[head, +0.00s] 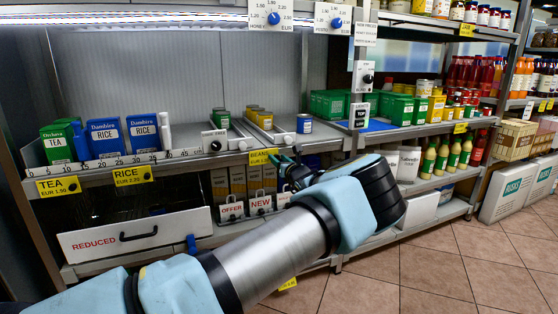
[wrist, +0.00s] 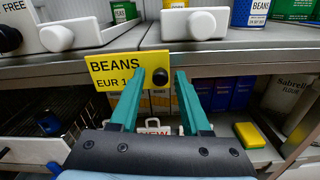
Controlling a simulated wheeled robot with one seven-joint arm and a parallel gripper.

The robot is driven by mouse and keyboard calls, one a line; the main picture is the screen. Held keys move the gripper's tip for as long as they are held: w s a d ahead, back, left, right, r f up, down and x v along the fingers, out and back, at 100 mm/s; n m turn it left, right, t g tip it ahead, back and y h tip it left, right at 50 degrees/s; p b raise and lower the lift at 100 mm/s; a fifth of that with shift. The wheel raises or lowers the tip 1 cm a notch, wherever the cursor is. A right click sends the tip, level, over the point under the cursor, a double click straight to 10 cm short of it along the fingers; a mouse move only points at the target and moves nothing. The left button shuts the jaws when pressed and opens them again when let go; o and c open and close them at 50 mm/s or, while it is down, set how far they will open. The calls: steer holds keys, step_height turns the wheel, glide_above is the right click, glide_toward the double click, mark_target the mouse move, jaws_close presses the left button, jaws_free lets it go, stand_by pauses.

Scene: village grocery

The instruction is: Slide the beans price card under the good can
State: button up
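The yellow beans price card (head: 263,157) hangs on the shelf's front edge below the can lanes. It also shows in the wrist view (wrist: 108,72), with a black round knob (wrist: 160,76) at its right end. My gripper (wrist: 160,74) is open, its teal fingers on either side of the knob; the left finger overlaps the card. I cannot tell whether they touch. In the head view my gripper (head: 283,164) is partly hidden by my wrist. Which can is good cannot be told.
Green cans (head: 221,118) and yellow cans (head: 258,115) stand in lanes with white knobbed fronts (wrist: 188,23). Tea and rice cards (head: 133,175) hang to the left. Below are brown boxes, an offer tag (head: 231,210) and a yellow block (wrist: 249,135). Floor at right is free.

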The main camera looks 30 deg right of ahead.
jaws_close()
stand_by(1.2)
